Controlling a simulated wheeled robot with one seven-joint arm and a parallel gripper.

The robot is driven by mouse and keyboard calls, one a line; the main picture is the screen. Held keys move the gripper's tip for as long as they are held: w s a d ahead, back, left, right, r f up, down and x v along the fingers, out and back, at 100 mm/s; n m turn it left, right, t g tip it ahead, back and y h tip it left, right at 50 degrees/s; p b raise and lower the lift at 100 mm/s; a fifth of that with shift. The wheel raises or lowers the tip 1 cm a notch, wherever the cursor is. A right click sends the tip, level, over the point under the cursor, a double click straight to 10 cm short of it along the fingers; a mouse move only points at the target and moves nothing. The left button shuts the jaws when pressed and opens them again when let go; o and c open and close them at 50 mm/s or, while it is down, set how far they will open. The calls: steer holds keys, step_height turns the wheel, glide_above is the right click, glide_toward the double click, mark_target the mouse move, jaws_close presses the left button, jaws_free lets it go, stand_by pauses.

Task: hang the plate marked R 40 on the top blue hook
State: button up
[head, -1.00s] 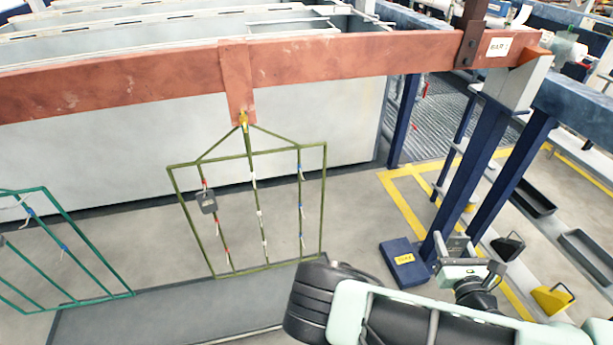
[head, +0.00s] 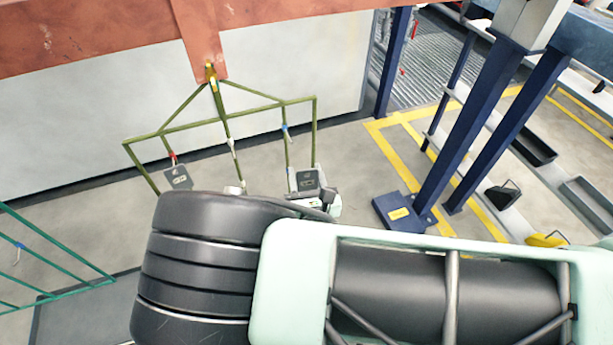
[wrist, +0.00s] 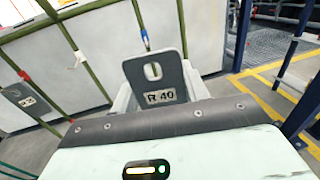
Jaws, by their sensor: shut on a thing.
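The dark grey plate marked R 40 (wrist: 161,97) is held upright in my gripper (head: 316,203); it has a slot near its top. In the head view the plate (head: 307,180) stands in front of the right part of the olive rack (head: 228,119). A blue hook (head: 286,131), the highest blue one visible on the rack's right inner bar, is above the plate. In the wrist view this hook (wrist: 145,38) is just above the plate's top edge; I cannot tell the depth gap. My arm hides the lower hooks.
Another grey plate (head: 178,178) hangs from a red hook (head: 173,157) on the rack's left bar. The rack hangs from a brown beam (head: 100,35). A teal rack (head: 50,255) is at lower left. Blue posts (head: 470,130) stand to the right.

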steer(key=shift+r+p, duration=0.15)
steer(key=shift+p, duration=0.35)
steer(key=shift+w+a, duration=0.15)
steer(key=shift+w, duration=0.6)
steer(key=w+a, duration=0.2)
steer(key=w, duration=0.5)
steer(key=shift+f+b, duration=0.4)
steer(key=shift+b, duration=0.05)
steer(key=shift+w+a, duration=0.15)
steer(key=shift+w, duration=0.25)
steer(key=shift+w+a, duration=0.2)
steer(key=shift+w, duration=0.4)
steer(key=shift+w+f, duration=0.15)
steer(key=shift+w+a+f, duration=0.1)
steer(key=shift+w+f, duration=0.05)
steer(key=shift+w, duration=0.15)
steer(key=shift+w+f, duration=0.1)
steer(key=shift+w, duration=0.05)
